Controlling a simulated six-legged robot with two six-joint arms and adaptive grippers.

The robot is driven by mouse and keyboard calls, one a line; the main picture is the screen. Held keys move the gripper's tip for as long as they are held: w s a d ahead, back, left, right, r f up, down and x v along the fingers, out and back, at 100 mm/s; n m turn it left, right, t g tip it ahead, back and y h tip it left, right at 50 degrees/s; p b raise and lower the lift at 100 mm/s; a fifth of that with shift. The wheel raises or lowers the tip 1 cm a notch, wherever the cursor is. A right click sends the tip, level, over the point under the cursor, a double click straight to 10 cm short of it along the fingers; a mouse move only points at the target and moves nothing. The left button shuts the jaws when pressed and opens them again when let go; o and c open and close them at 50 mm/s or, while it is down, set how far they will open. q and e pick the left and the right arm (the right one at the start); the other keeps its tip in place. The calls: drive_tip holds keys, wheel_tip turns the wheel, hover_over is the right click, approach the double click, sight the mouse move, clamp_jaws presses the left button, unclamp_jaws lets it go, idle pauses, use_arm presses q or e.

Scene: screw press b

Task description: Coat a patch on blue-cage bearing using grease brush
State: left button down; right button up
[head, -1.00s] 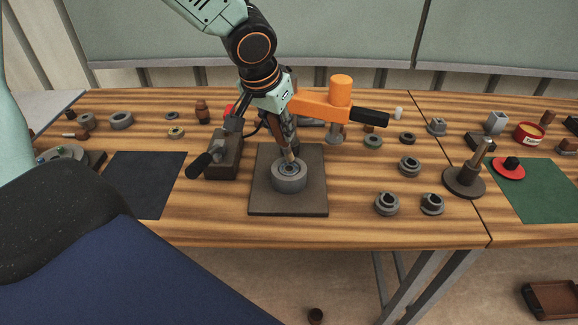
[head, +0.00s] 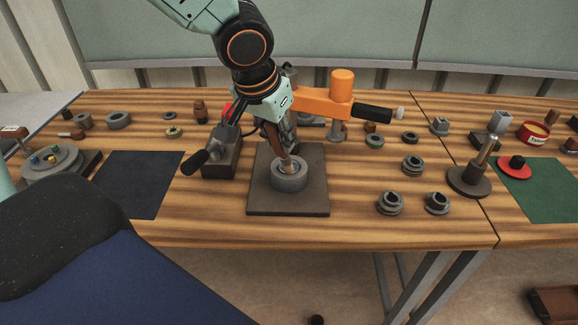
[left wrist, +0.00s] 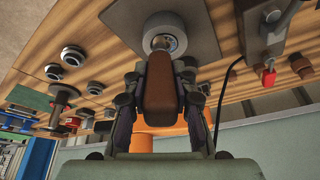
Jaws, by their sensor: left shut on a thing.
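My left gripper (head: 282,136) is shut on the grease brush (head: 271,135), whose brown handle also fills the middle of the left wrist view (left wrist: 160,88). The brush slants down, and its tip is at the bearing (head: 291,168) in the top of a thick grey ring (head: 289,182). Whether the tip touches cannot be told for sure. In the left wrist view the bearing (left wrist: 165,42) shows a bluish inner band, partly hidden by the brush. The ring stands on a dark square plate (head: 260,208). My right gripper is not in view.
An orange press arm (head: 322,102) with a black handle stands close behind the gripper. A dark clamp block (head: 222,158) is left of the plate. Several grey rings (head: 390,203) and a spindle on a round base (head: 469,180) stand right. A dark mat (head: 138,184) lies bare.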

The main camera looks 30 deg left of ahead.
use_arm(q)
drive_tip(key=w+a, duration=0.1)
drive_tip(key=w+a+p, duration=0.1)
drive_tip(key=w, duration=0.1)
drive_tip(key=shift+w+a, duration=0.1)
drive_tip(key=shift+w, duration=0.2)
drive_tip(key=shift+s+d+f+b, duration=0.1)
drive_tip(key=shift+s+d+b, duration=0.5)
drive_tip(key=shift+s, duration=0.4)
drive_tip(key=shift+s+d+b, duration=0.55)
drive_tip(key=shift+s+d, duration=0.05)
drive_tip(key=shift+s, duration=0.35)
